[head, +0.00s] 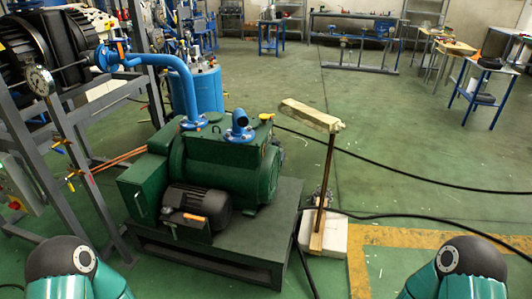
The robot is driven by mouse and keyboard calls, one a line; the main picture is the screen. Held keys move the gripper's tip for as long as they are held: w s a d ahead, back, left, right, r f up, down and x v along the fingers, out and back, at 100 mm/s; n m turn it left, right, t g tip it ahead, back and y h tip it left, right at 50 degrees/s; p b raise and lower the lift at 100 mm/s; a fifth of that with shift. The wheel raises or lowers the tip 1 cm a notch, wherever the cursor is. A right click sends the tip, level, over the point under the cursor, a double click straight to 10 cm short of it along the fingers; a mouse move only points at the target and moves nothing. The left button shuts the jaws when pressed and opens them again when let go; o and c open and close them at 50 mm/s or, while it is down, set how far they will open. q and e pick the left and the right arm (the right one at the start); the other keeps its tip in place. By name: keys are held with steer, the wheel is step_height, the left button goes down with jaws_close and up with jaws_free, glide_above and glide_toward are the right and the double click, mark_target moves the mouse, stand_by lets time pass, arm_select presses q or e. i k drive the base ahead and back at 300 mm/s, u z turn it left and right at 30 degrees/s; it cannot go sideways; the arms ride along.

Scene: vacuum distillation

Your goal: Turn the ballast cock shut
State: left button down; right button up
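A green vacuum pump (225,165) stands on a dark steel plinth (262,232) in the middle left. A small yellow handle (266,116) sits on top of the pump at its right end, beside a short blue elbow pipe (240,127). An orange piece (193,217) shows near the black motor (202,203) at the pump's front. I cannot tell for sure which of these is the ballast cock, or whether it is open or shut. Only parts of my two arms show, at the bottom corners. Neither gripper is in view.
A blue pipe (174,66) runs from the pump to a flanged valve at upper left. A grey steel frame (82,170) stands left. A wooden post (326,180) on a white block (326,238) stands right of the plinth. Black hoses cross the floor; open green floor lies beyond.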

mark_target(61, 151)
steer(key=u, duration=0.4)
steer(key=k, duration=0.3)
steer(key=u, duration=0.85)
steer(key=k, duration=0.9)
steer(key=u, duration=0.6)
steer(key=i, duration=1.85)
steer(key=z, duration=0.65)
steer(key=i, duration=1.05)
steer(key=z, duration=0.35)
